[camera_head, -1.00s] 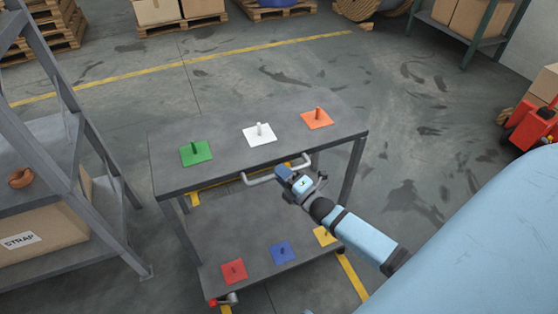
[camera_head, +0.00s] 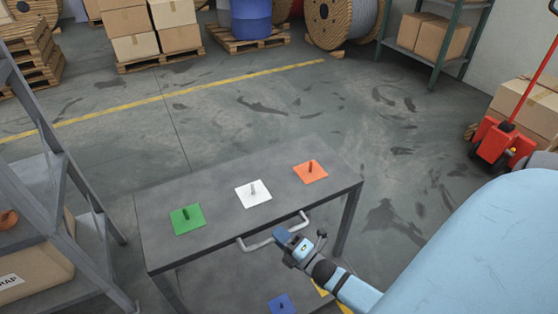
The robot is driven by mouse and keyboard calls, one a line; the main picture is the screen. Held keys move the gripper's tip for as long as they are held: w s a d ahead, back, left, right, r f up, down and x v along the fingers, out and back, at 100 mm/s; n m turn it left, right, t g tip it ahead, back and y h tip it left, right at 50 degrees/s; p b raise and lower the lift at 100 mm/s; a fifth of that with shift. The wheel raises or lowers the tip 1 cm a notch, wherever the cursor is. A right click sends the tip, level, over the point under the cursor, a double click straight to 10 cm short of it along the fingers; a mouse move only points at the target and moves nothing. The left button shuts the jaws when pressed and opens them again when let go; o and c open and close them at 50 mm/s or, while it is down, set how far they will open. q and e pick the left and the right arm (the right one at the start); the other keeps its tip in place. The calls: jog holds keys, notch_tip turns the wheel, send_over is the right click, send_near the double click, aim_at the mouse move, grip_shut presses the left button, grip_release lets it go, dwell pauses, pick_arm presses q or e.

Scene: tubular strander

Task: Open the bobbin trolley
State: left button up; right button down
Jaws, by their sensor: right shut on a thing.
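The bobbin trolley (camera_head: 222,217) is a grey two-level cart in the lower middle of the head view. Its top carries a green pad (camera_head: 187,219), a white pad (camera_head: 253,194) and an orange pad (camera_head: 310,172), each with an upright peg. A blue pad (camera_head: 281,303) shows on the lower shelf, which the picture edge partly cuts off. A light grey bar handle (camera_head: 259,244) runs along the trolley's near side. My right gripper (camera_head: 284,238) is shut on this handle near its right part. My left gripper is not in view.
A grey rack (camera_head: 92,235) with a carton stands close on the left. A red pallet jack (camera_head: 495,143) stands at the right. Boxes on a pallet (camera_head: 160,60), a blue drum (camera_head: 250,20) and a cable reel (camera_head: 335,20) are at the back. Floor beyond the trolley is clear.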

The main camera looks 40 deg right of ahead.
jog(key=c, duration=1.1)
grip_release()
jog(key=v, duration=1.3)
jog(key=shift+s, duration=0.4)
jog(key=shift+d+f, duration=0.1)
